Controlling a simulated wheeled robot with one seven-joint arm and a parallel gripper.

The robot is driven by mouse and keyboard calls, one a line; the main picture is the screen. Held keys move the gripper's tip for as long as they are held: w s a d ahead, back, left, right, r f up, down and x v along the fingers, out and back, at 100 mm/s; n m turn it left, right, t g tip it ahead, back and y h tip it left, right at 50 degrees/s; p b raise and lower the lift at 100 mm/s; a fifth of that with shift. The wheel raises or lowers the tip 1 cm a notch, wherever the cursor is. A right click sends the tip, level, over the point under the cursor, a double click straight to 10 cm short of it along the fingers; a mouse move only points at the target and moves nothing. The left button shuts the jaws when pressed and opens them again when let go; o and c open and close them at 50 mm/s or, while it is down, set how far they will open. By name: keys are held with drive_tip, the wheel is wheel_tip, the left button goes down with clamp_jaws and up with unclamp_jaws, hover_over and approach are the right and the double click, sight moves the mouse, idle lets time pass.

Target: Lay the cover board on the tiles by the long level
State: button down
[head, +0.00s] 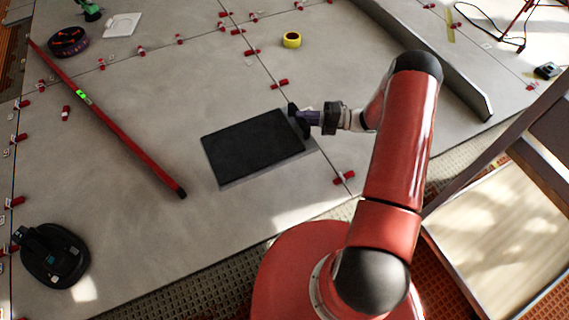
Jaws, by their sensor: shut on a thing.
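The cover board is a dark, flat rectangle (252,148) at the middle of the head view, over the large grey tiles (130,215). My gripper (298,118) is shut on its upper right edge. A thin shadow shows along the board's lower edge; I cannot tell whether it touches the tiles. The long level is a red bar (130,145) with a bright green vial, lying diagonally on the tiles left of the board, with clear tile between them. My fingertips are partly hidden by the gripper body.
Red levelling clips (343,178) stand along the tile joints. A black suction lifter (50,256) sits at the lower left. A yellow tape roll (291,40) and a dark round reel (68,41) lie farther back. A long grey upright piece (445,75) is behind my arm.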

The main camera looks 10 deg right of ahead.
wheel_tip(320, 180, down, 18)
drive_tip(key=b, duration=0.3)
drive_tip(key=shift+a, duration=0.1)
drive_tip(key=c, duration=1.3)
unclamp_jaws()
